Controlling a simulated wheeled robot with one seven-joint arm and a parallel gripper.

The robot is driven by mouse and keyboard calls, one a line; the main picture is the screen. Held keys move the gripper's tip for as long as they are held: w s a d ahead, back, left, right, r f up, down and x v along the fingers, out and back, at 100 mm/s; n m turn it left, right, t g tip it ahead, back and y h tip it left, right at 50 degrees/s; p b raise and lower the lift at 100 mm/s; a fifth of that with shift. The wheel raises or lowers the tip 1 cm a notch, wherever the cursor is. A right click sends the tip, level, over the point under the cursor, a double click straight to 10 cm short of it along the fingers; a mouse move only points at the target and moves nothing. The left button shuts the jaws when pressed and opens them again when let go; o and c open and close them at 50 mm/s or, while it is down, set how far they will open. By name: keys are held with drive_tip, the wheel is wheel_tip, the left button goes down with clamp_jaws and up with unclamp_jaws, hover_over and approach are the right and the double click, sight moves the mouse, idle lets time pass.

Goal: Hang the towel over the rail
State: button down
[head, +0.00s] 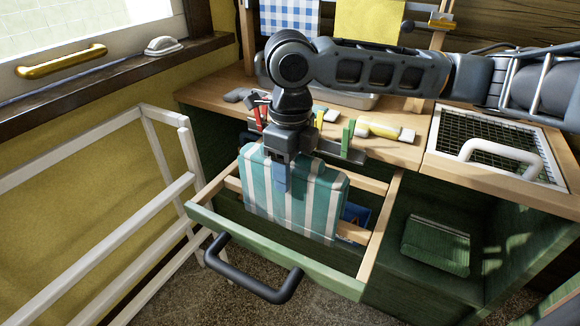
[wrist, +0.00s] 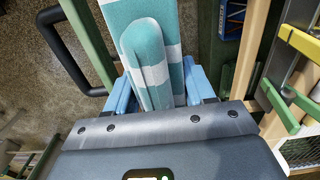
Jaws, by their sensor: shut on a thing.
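A teal and white striped towel (head: 320,205) hangs folded and upright below my gripper (head: 283,178), partly inside the open drawer (head: 270,250). In the wrist view, the towel (wrist: 150,55) sits between the two blue fingertips of my gripper (wrist: 157,92), which is shut on it. A white rack with horizontal rails (head: 120,222) stands at the left, apart from the towel. No towel lies on its rails.
The drawer's black handle (head: 252,278) sticks out in front. The wooden counter (head: 395,150) behind holds pegs and small tools. A blue box (head: 355,215) lies in the drawer. A green folded item (head: 436,245) sits in the open cabinet. A window ledge (head: 110,75) runs above the rack.

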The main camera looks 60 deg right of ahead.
sight(290, 204)
drive_tip(key=shift+f+b, duration=0.6)
drive_tip(key=shift+f, duration=0.4)
drive_tip(key=shift+f+b, duration=2.85)
drive_tip(key=shift+f, duration=0.95)
drive_tip(key=shift+c, duration=1.6)
unclamp_jaws()
drive_tip(key=shift+r+p, duration=2.8)
drive_tip(key=shift+r, duration=0.75)
